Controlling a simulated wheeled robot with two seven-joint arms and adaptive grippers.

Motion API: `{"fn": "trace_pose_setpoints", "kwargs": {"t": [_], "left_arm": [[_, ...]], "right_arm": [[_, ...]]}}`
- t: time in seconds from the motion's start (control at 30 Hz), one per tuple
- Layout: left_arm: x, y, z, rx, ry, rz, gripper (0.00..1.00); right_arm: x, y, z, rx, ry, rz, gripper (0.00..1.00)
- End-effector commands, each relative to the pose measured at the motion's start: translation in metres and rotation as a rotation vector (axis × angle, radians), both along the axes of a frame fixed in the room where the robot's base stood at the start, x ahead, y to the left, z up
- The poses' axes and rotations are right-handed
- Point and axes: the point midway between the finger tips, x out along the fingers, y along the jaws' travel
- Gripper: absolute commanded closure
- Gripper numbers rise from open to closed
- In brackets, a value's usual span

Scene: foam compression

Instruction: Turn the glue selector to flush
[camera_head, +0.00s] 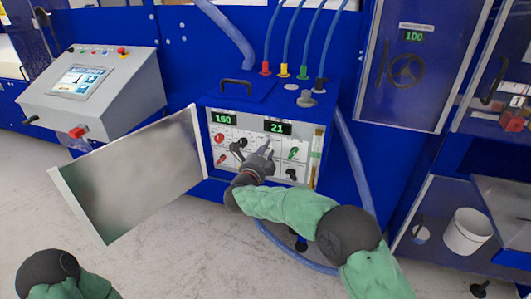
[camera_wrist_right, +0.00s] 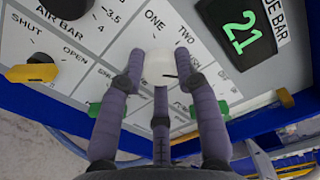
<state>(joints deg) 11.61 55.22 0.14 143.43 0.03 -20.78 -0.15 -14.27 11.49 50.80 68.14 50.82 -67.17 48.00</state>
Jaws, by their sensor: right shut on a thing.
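The glue unit's white control panel (camera_head: 233,135) is on the front of a blue cabinet, showing green readouts 160 and 21. My right gripper (camera_head: 262,152) is at the middle of this panel. In the right wrist view its three fingers (camera_wrist_right: 160,72) are closed around a pale knob (camera_wrist_right: 158,66), below the printed words ONE and TWO. The knob's pointer and lower labels are largely hidden by the fingers, so its setting cannot be read. The word flush is not legible.
An open metal door (camera_head: 135,180) swings out left of the panel. A grey console (camera_head: 95,90) with a screen stands at the left. Blue hoses (camera_head: 350,165) run beside the cabinet. A black knob (camera_wrist_right: 68,8) and yellow lever (camera_wrist_right: 32,73) are near my fingers.

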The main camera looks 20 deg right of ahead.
Motion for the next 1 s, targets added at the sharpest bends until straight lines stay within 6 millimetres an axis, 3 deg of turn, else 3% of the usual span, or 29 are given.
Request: {"fn": "trace_pose_setpoints", "kwargs": {"t": [0.77, 0.8, 0.87, 1.0], "left_arm": [[0.0, 0.0, -0.0002, 0.0, 0.0, 0.0, 0.6], [0.0, 0.0, -0.0002, 0.0, 0.0, 0.0, 0.6], [0.0, 0.0, -0.0002, 0.0, 0.0, 0.0, 0.6], [0.0, 0.0, -0.0002, 0.0, 0.0, 0.0, 0.6]], "right_arm": [[0.0002, 0.0025, -0.0022, 0.092, -0.057, 0.006, 1.0], [0.0001, 0.0025, -0.0021, 0.092, -0.057, 0.006, 0.65], [0.0001, 0.0025, -0.002, 0.091, -0.058, 0.006, 0.48], [0.0001, 0.0016, -0.001, 0.09, -0.059, 0.003, 0.44]]}}
